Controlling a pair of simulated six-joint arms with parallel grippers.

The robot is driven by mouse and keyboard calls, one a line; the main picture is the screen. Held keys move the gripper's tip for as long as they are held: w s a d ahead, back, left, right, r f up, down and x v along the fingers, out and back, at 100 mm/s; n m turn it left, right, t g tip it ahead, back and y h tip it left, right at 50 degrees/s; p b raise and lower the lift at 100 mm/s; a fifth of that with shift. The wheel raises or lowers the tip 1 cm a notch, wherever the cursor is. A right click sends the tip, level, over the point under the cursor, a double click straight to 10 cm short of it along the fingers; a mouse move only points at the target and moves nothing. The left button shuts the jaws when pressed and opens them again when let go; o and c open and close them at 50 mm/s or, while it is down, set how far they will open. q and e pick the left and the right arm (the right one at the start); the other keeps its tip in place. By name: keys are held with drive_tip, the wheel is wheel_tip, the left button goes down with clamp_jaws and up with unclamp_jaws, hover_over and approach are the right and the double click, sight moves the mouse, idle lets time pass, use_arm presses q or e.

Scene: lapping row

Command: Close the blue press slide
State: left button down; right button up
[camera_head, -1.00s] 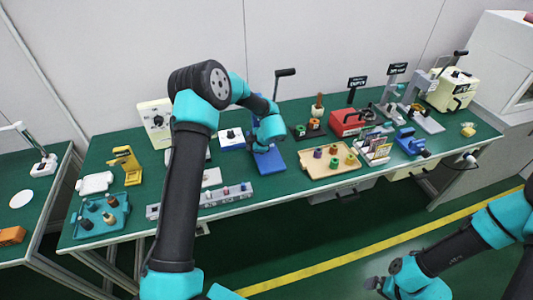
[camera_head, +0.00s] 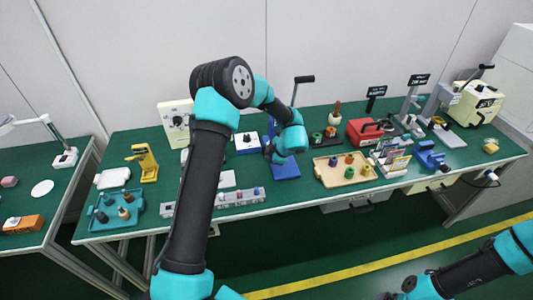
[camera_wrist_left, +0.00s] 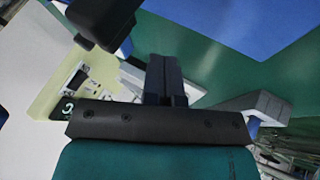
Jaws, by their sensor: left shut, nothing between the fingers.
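The blue press shows in the head view as a blue base (camera_head: 287,171) on the green table, with a black lever handle (camera_head: 304,79) rising above it. My left forearm hides most of its upright and slide, so I cannot tell the slide's position. My left gripper (camera_head: 268,153) is beside the base's left side, shut and empty. In the left wrist view its closed dark fingers (camera_wrist_left: 165,78) show near a blue surface (camera_wrist_left: 260,22); contact is unclear. My right gripper (camera_head: 392,296) is mostly cut off at the bottom edge.
A tan tray (camera_head: 327,180) with coloured pieces stands right of the press. A grey strip block (camera_head: 240,202) lies in front left. A cream box (camera_head: 175,114) and a yellow stand (camera_head: 146,165) are further left. A red box (camera_head: 367,132) stands to the right.

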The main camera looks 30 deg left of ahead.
use_arm(q)
drive_tip(key=v, duration=0.8)
drive_tip(key=shift+d+r, duration=0.2)
drive_tip(key=shift+r, duration=0.1)
